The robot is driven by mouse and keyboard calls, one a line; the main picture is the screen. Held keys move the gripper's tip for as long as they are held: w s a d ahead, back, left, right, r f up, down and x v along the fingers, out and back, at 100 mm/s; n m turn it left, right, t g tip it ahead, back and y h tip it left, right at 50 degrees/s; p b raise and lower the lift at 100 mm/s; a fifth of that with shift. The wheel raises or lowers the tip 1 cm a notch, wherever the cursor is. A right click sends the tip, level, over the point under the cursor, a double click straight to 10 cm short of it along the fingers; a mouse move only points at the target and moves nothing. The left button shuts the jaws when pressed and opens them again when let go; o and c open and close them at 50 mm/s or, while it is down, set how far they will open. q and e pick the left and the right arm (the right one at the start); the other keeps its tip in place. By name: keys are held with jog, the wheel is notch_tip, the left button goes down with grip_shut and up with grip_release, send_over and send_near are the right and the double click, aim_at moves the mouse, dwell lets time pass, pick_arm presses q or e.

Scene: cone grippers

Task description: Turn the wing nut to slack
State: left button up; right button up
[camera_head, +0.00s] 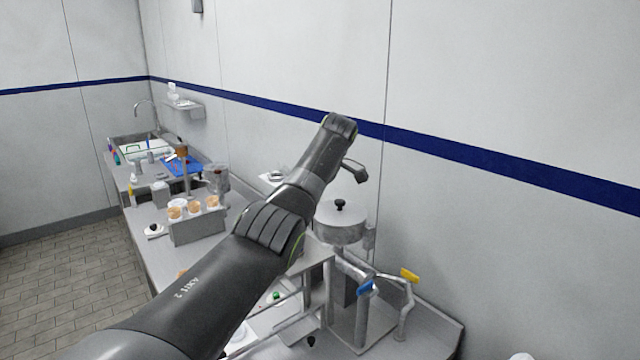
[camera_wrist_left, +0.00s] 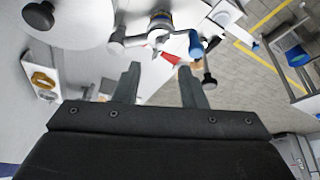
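My left arm crosses the head view from the lower left, and a small dark end part shows at its far end; the fingers cannot be made out there. In the left wrist view my left gripper (camera_wrist_left: 160,85) is open, its two dark fingers apart with nothing between the tips. Just beyond the tips is a metal fitting (camera_wrist_left: 161,22) with a red pointed piece (camera_wrist_left: 170,58) and dark knobs at its sides. I cannot tell for sure which part is the wing nut. My right gripper is not in view.
A round metal lid with a black knob (camera_head: 340,205) stands near the wall. A rack of cups (camera_head: 197,227) and a sink counter lie left. The tiled floor (camera_head: 50,270) is clear.

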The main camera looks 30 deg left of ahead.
pick_arm(q)
jog(key=v, duration=0.9)
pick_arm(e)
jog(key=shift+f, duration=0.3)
